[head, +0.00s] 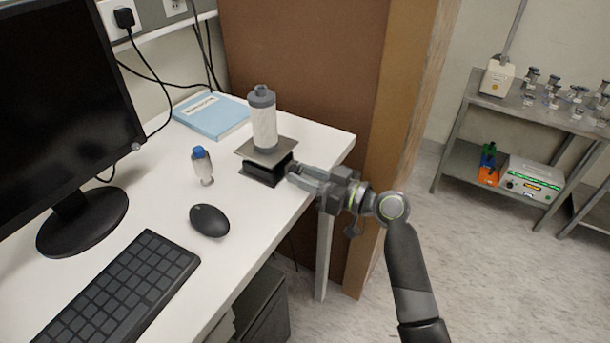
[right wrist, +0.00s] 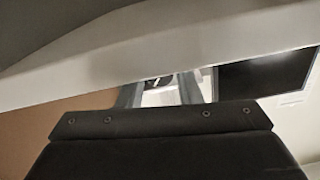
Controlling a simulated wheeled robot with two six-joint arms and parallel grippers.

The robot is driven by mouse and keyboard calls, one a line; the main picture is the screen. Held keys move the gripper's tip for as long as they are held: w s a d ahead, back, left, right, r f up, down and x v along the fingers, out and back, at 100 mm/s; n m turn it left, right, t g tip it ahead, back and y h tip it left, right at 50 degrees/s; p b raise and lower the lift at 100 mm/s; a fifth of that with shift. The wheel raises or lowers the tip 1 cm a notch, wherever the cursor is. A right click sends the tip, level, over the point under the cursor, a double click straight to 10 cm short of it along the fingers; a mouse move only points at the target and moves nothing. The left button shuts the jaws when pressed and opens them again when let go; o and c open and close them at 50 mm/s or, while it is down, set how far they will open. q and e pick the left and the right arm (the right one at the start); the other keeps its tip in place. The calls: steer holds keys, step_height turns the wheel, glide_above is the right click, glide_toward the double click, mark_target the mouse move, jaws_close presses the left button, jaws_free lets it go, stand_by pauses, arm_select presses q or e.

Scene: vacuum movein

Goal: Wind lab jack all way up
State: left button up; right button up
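The lab jack (head: 262,174) stands on the white desk near its right edge. It is low, with a grey top plate and a dark body. A white and grey cylinder (head: 264,125) stands upright on its plate. My right gripper (head: 291,176) is at the jack's right side, fingers pointing left at its small dark knob, which is partly hidden. In the right wrist view, the two fingers (right wrist: 158,90) stand apart with a gap between them. I cannot tell whether they touch the knob. My left gripper is not in view.
On the desk (head: 250,232) are a small blue-capped bottle (head: 202,166), a mouse (head: 209,220), a keyboard (head: 118,290), a monitor (head: 65,110) and a blue book (head: 211,115). A brown partition (head: 305,65) rises behind the desk. A metal shelf (head: 540,110) with glassware stands at right.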

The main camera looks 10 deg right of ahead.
steer(key=shift+o, duration=0.2)
steer(key=b+v, duration=0.4)
steer(key=v, duration=1.3)
steer(key=shift+s+d, duration=0.15)
